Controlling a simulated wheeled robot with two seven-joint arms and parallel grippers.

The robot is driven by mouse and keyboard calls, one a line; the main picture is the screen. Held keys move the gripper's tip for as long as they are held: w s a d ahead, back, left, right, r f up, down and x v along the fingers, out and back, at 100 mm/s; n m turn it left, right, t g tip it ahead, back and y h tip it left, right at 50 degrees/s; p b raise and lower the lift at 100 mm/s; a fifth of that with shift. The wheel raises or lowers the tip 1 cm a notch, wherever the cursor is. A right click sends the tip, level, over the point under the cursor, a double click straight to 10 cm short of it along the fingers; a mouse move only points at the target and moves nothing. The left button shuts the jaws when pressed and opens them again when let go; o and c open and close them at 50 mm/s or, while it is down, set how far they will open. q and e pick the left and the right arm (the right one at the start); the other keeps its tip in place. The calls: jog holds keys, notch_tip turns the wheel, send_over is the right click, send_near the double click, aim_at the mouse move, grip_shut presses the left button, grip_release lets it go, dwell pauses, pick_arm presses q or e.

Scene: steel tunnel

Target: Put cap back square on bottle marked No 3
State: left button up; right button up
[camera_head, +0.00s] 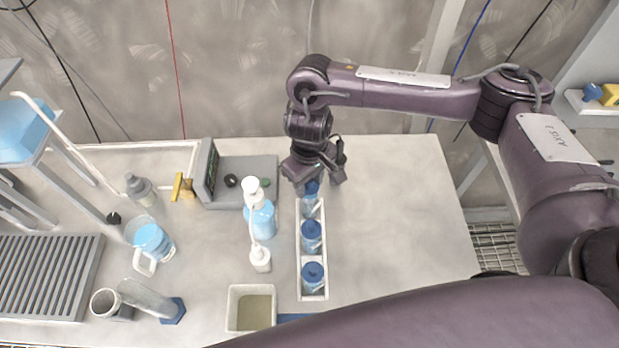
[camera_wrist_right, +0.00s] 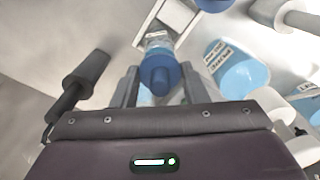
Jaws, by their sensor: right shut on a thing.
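A narrow white rack (camera_head: 324,270) holds a row of three clear bottles with blue caps on the table. The near bottle's cap (camera_head: 313,271) and the middle bottle's cap (camera_head: 311,229) both show. My right gripper (camera_head: 313,180) is over the far bottle (camera_head: 311,207), pointing down. It is shut on a blue cap (camera_head: 312,187), which also shows between the fingers in the right wrist view (camera_wrist_right: 160,76). The cap is at the far bottle's top; I cannot tell whether it is seated or square. No bottle number is readable. My left gripper is not in view.
A pump bottle (camera_head: 260,217) and a small white bottle (camera_head: 260,259) stand left of the rack. A grey instrument (camera_head: 240,180) is at the back, a beige tub (camera_head: 251,310) at the front. The table right of the rack is clear.

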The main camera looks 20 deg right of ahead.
dwell(0.4)
jog(key=shift+f, duration=0.75)
jog(key=shift+s+f, duration=0.1)
jog(key=shift+f, duration=0.05)
jog(key=shift+s+f, duration=0.1)
jog(key=shift+f, duration=0.1)
